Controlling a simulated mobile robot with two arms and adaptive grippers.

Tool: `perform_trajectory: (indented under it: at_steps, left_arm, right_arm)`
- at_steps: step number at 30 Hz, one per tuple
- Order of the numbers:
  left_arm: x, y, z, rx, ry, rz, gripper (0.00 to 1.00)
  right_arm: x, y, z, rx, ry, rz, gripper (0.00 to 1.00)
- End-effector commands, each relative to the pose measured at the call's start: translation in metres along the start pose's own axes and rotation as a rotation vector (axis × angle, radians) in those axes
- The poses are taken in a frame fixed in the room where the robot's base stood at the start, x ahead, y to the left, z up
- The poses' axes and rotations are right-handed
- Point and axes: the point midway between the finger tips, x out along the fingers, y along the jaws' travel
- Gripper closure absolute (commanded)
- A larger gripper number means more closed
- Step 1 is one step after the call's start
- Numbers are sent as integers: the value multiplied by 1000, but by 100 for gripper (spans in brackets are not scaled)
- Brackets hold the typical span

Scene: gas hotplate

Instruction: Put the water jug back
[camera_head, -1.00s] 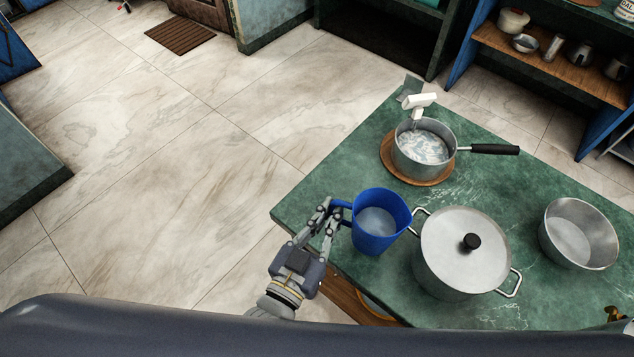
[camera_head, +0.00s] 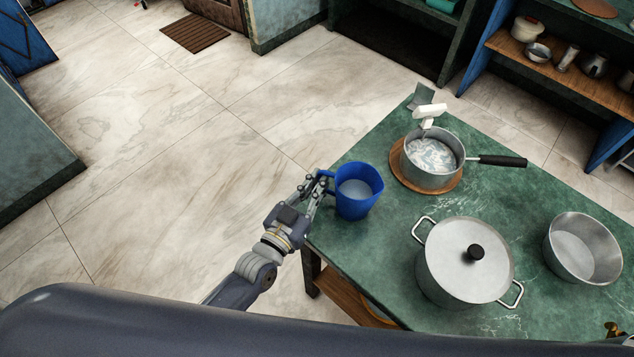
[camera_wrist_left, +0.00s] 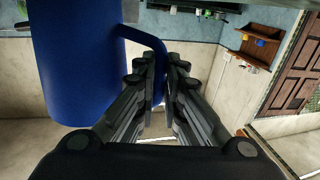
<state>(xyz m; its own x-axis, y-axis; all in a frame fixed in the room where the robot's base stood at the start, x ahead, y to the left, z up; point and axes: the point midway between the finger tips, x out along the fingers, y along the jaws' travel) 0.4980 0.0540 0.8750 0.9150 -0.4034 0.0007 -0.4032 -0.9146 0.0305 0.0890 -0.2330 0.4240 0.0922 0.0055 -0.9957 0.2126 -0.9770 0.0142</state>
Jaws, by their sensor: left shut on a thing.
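The blue water jug (camera_head: 357,201) is upright at the left corner of the green table (camera_head: 385,262), with water or something pale inside. My left gripper (camera_head: 319,187) is shut on the jug's handle, left of its body. In the left wrist view the jug (camera_wrist_left: 80,65) fills the upper left, and its handle runs down between the fingers of the gripper (camera_wrist_left: 163,85). I cannot tell whether the jug's base touches the table. My right gripper is not in view.
A lidded steel pot (camera_head: 463,262) stands right of the jug, with a steel bowl (camera_head: 582,249) further right. A saucepan (camera_head: 432,163) with liquid sits on a round wooden board (camera_head: 398,174) behind, its dark handle (camera_head: 502,160) pointing right. Open floor lies to the left.

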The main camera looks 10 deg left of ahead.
Motion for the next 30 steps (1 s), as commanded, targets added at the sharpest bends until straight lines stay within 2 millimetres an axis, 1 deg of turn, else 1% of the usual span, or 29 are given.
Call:
perform_trajectory:
  at_steps: [6,10,11,12,13,22,25,29,30]
  left_arm:
    - [0,0,-2,-2,5,0,100]
    - [0,0,2,-2,4,0,100]
    - [0,1,3,0,1,0,84]
    - [0,1,2,0,1,0,75]
    - [0,1,2,0,0,1,71]
    - [0,1,2,-1,1,1,71]
    - [-1,1,-2,-1,1,1,71]
    - [-17,1,2,-1,-2,0,71]
    - [-24,1,3,-1,-3,1,71]
  right_arm:
    - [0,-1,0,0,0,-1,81]
    - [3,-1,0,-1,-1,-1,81]
    - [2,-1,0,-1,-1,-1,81]
    - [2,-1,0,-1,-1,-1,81]
    - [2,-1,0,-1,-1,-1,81]
    - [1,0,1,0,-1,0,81]
    - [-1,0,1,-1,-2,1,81]
    - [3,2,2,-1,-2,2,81]
    - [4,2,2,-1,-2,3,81]
